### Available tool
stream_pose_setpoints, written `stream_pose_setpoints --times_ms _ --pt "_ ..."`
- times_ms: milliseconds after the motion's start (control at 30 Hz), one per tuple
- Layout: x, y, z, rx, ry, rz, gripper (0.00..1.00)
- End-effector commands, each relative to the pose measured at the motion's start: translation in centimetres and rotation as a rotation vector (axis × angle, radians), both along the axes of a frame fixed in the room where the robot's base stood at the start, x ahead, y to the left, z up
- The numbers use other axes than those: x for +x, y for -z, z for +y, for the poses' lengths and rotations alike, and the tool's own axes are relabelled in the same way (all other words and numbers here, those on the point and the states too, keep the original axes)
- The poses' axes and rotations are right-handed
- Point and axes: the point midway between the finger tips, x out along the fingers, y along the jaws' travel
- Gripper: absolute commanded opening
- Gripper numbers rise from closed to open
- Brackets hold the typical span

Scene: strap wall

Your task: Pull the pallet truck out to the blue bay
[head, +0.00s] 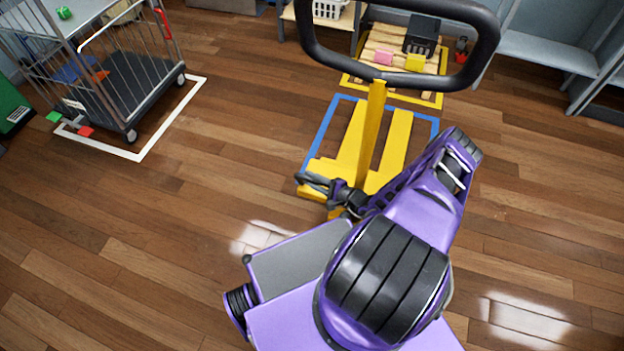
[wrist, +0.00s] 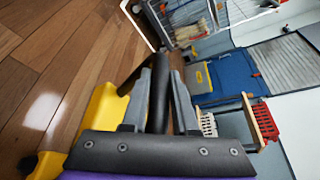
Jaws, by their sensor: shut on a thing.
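The yellow pallet truck (head: 404,133) stands with its forks over the blue-outlined bay (head: 322,130). Its front body juts past the near edge of the bay. Its yellow column rises to a large black loop handle (head: 482,58), close to the head camera. My gripper (head: 322,184) is low beside the column, well below that loop. In the wrist view, the gripper (wrist: 165,78) is shut on a dark bar (wrist: 183,100), with yellow truck parts (wrist: 103,112) beside it. How the bar joins the truck is hidden.
A yellow-outlined bay (head: 432,100) behind holds a pallet with boxes. A wire cage trolley (head: 120,85) stands in a white outline (head: 150,148) at left. Shelving (head: 545,50) stands at back right. The wooden floor (head: 150,235) at left and near is clear.

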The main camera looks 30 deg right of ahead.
Motion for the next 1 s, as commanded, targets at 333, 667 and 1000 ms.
stream_pose_setpoints --times_ms 333,667,1000 --pt "-0.31 0.25 0.58 0.005 -0.009 0.007 0.0" --pt "-0.4 0.28 0.65 0.006 -0.01 0.008 0.44" --pt "-0.16 0.06 0.13 0.001 -0.003 0.002 0.57"
